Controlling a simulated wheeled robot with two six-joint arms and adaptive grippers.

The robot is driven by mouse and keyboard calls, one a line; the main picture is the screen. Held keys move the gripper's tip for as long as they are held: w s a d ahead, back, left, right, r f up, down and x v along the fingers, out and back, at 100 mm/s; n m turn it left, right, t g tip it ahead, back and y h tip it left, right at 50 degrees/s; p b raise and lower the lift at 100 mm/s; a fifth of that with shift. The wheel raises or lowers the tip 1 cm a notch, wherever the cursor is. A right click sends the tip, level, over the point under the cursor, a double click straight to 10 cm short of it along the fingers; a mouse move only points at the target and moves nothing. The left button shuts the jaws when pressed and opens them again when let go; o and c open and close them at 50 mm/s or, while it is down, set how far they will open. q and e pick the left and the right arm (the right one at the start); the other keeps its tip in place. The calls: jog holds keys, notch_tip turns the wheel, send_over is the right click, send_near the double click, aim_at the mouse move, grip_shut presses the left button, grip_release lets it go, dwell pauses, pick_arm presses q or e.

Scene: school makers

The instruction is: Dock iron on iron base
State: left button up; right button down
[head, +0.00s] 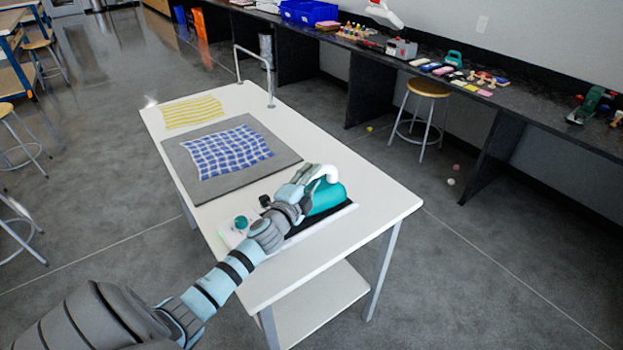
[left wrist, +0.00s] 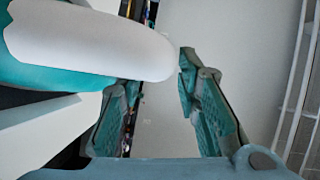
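The teal iron (head: 327,200) with a white handle (head: 331,172) rests over the black part of the iron base (head: 318,221), near the table's front right. My arm hides part of it, so I cannot tell how squarely it sits. The base's white end (head: 232,236) carries a teal knob. My left gripper (head: 306,176) is beside the iron's handle. In the left wrist view, the left gripper's fingers (left wrist: 157,75) stand apart with nothing held between them. The iron's white handle (left wrist: 95,42) overlaps the left finger's tip there. My right gripper is not in view.
A blue checked cloth (head: 228,152) lies on a grey mat (head: 185,156) on the white table (head: 385,195). A yellow striped cloth (head: 192,111) lies behind it. A metal rail (head: 254,56) stands at the far edge. A stool (head: 428,89) and a dark bench are beyond.

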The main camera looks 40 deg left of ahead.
pick_arm(q)
jog(key=shift+f, duration=0.1)
jog(key=shift+s, duration=0.25)
jog(key=b+v, duration=0.1)
jog(key=v, duration=0.9)
jog(key=shift+s+b, duration=0.25)
jog(key=shift+b, duration=0.05)
jog(key=shift+w+d, duration=0.1)
jog(key=shift+d, duration=0.05)
